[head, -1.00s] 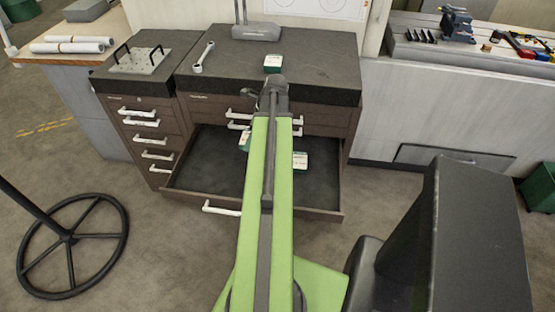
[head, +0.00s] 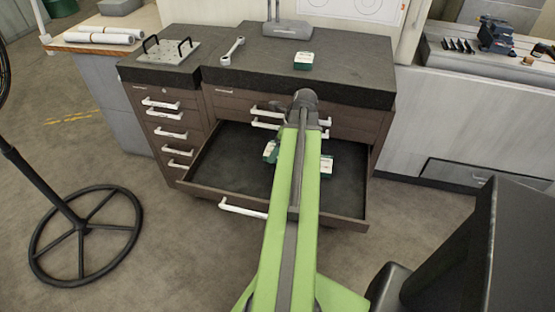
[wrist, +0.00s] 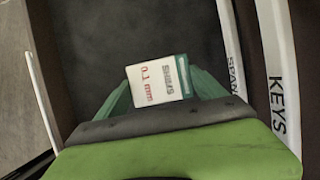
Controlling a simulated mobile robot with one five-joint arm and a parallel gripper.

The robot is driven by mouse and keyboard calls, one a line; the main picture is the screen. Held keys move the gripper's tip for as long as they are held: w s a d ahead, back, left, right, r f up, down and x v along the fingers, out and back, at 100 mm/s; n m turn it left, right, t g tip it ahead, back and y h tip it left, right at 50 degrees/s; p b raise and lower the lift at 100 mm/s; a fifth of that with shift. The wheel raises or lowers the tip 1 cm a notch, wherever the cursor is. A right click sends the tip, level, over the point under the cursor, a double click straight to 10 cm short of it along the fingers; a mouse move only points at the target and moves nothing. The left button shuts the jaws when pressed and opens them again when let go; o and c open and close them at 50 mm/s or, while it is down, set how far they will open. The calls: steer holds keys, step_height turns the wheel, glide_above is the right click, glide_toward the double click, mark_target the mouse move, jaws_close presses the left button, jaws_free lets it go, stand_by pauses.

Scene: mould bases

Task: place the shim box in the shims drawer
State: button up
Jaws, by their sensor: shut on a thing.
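My gripper (wrist: 160,93) has its dark green fingers shut on the shim box (wrist: 158,82), which has a white label reading "SHIMS 0.1 mm" and a teal side. The held box shows partly in the head view (head: 270,151), just left of my arm. It is over the open drawer (head: 225,160), a wide brown drawer with a dark floor. I cannot tell its height above that floor. My arm hides most of the gripper in the head view. No label for the open drawer is readable.
Another green-and-white box (head: 327,166) appears inside the drawer, right of my arm. A similar box (head: 303,61) and a wrench (head: 232,51) lie on the dark worktop. Closed drawers, one labelled "KEYS" (wrist: 277,105), stand behind the open one. Its left floor is clear.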

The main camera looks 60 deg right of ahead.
step_height(320, 180, down, 4)
steer(key=b, duration=0.4)
steer(key=shift+r, duration=0.3)
steer(key=shift+f, duration=0.2)
steer(key=o, duration=1.6)
steer(key=shift+c, duration=0.2)
steer(key=shift+r, duration=0.1)
steer(key=p+v, duration=1.1)
steer(key=v, duration=0.1)
steer(key=shift+r, duration=0.15)
